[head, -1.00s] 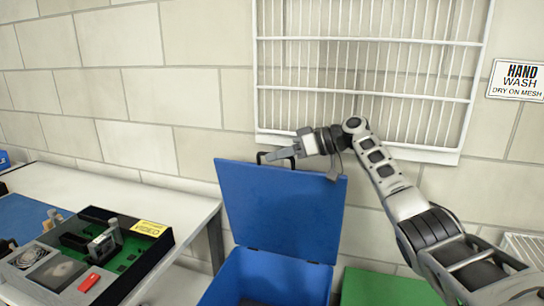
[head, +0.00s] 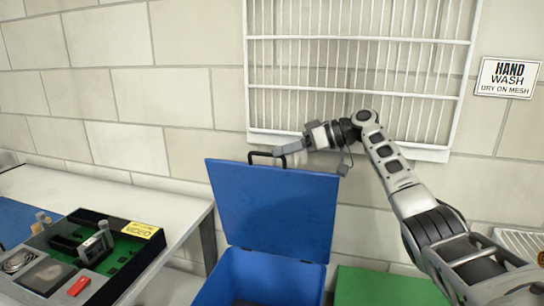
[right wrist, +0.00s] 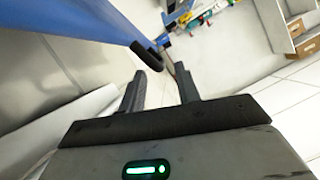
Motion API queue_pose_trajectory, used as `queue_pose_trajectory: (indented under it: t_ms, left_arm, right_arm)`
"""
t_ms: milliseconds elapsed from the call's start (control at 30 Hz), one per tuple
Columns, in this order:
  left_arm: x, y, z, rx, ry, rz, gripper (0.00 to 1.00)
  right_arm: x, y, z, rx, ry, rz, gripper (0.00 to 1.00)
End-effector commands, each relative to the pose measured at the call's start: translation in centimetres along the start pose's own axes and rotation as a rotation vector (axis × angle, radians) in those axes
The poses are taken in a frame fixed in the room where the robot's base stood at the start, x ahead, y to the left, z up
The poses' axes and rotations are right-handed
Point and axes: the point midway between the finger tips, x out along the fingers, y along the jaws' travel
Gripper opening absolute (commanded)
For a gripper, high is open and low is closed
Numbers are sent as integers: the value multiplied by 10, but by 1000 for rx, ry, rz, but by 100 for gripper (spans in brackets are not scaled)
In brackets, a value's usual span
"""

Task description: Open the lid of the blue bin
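The blue bin (head: 262,272) stands on the floor against the wall, with its blue lid (head: 272,210) raised nearly upright at the back. A black handle (head: 250,157) sits on the lid's top edge, left of middle. My right gripper (head: 288,154) is at the lid's top edge, by the right end of the handle. In the right wrist view its two fingers (right wrist: 160,85) are apart with nothing between them. The handle (right wrist: 147,55) shows just beyond the left fingertip, beside the blue lid (right wrist: 90,22). I cannot tell whether they touch. My left gripper is not in view.
A white wire rack (head: 350,90) hangs on the wall behind my right arm. A white table (head: 100,190) with a black tray of electronics (head: 120,228) stands left of the bin. A green surface (head: 385,287) lies right of the bin.

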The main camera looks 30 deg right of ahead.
Motion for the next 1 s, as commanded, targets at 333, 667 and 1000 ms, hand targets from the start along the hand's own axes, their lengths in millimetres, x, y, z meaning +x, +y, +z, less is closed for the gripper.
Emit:
queue_pose_trajectory:
  t_ms: [333,667,1000]
  left_arm:
    - [2,0,4,2,4,1,36]
    - [1,1,2,3,10,2,36]
    - [0,1,2,5,11,3,36]
  right_arm:
    - [-83,0,1,0,0,2,33]
    - [-115,0,1,0,-1,0,33]
    - [-116,0,0,0,-1,-1,33]
